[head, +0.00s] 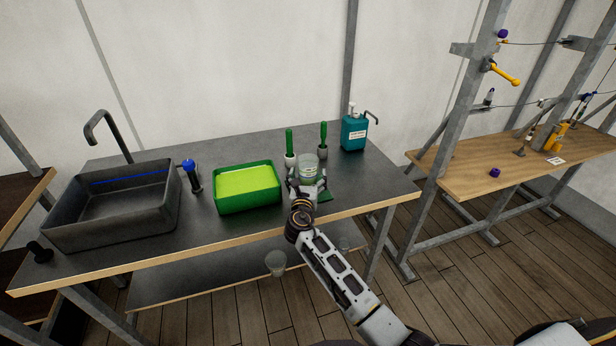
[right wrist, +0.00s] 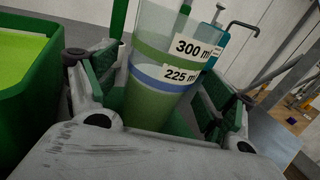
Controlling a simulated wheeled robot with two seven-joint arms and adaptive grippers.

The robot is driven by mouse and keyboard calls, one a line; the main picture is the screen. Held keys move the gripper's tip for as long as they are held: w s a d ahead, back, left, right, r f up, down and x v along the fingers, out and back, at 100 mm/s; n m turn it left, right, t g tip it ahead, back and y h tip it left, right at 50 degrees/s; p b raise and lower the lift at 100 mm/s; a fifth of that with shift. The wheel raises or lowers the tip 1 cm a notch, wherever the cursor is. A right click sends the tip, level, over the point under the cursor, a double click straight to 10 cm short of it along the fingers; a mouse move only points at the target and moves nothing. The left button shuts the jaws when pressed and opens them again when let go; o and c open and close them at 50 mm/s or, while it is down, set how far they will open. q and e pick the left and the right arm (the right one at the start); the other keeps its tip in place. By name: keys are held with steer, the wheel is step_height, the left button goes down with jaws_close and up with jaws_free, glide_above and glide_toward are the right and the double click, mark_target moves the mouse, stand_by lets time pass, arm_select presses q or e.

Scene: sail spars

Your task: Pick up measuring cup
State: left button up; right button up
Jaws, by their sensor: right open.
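The measuring cup (head: 308,166) is a clear cylinder standing on the dark table, toward its right side. In the right wrist view the measuring cup (right wrist: 165,65) shows labels reading 300 m and 225 m, with a green and a blue band. My right gripper (head: 307,186) is at the near side of the cup. In the right wrist view its green-padded fingers (right wrist: 158,90) are spread, one on each side of the cup. I cannot tell whether either pad touches it. My left gripper is not in view.
A green tray (head: 247,208) with a yellow-green inside sits just left of the cup. Two green-handled brushes (head: 289,145) stand behind it. A teal pump bottle (head: 354,133) is at the back right. A dark sink basin (head: 75,217) is at the left.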

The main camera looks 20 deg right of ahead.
steer(key=shift+x, duration=0.8)
steer(key=shift+c, duration=0.2)
steer(key=c, duration=1.2)
steer(key=shift+r, duration=0.15)
steer(key=shift+c, duration=0.2)
steer(key=shift+r, duration=0.5)
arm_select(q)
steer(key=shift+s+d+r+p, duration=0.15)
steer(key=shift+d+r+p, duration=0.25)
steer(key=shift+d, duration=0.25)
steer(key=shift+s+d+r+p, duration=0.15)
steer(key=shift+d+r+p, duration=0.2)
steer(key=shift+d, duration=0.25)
arm_select(e)
step_height(320, 180, up, 9)
